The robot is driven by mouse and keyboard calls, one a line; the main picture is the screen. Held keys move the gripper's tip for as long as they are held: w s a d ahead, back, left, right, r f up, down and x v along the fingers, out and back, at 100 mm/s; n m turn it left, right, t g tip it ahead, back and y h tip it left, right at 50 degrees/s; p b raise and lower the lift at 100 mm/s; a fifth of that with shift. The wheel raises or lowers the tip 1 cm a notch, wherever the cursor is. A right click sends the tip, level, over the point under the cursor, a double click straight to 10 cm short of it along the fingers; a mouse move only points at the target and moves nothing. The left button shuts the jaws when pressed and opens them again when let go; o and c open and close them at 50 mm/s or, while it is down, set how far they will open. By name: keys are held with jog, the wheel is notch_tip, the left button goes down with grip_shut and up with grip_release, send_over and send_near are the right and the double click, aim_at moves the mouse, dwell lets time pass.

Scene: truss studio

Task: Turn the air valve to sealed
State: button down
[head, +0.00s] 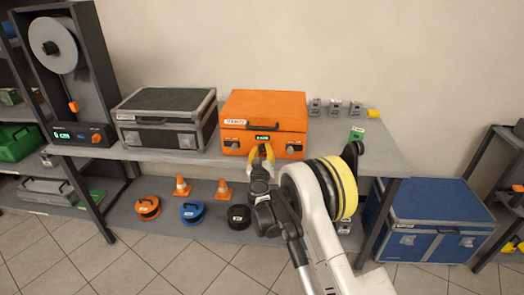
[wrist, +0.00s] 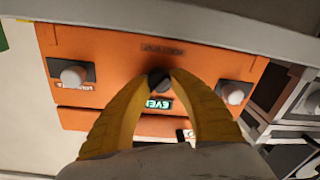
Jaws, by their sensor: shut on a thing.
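The orange case (head: 262,108) sits closed on the table, its front facing me; it also fills much of the wrist view (wrist: 110,60), upside down. A small dark round knob (wrist: 159,82), apparently the air valve, is at the middle of its front. My gripper (head: 262,150) has yellow fingers, and in the wrist view its tips (wrist: 160,76) are shut on the knob from both sides. The fingers hide much of the knob, so I cannot read its setting. A small green-lit display (wrist: 158,104) is beside it. In the head view the knob is hidden.
A black-and-grey case (head: 166,112) stands close to the left of the orange one. Small grey items (head: 335,107) and a green item (head: 356,134) lie to the right. Cones and coloured discs are on the shelf below. A blue chest (head: 430,225) stands at the right.

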jog(key=n, duration=0.7)
jog(key=shift+n, duration=0.4)
jog(key=n, duration=0.4)
jog(key=shift+g+h, duration=0.3)
jog(key=shift+h, duration=0.1)
jog(key=shift+n, duration=1.9)
jog(key=shift+a, duration=0.1)
jog(key=c, duration=1.1)
grip_release()
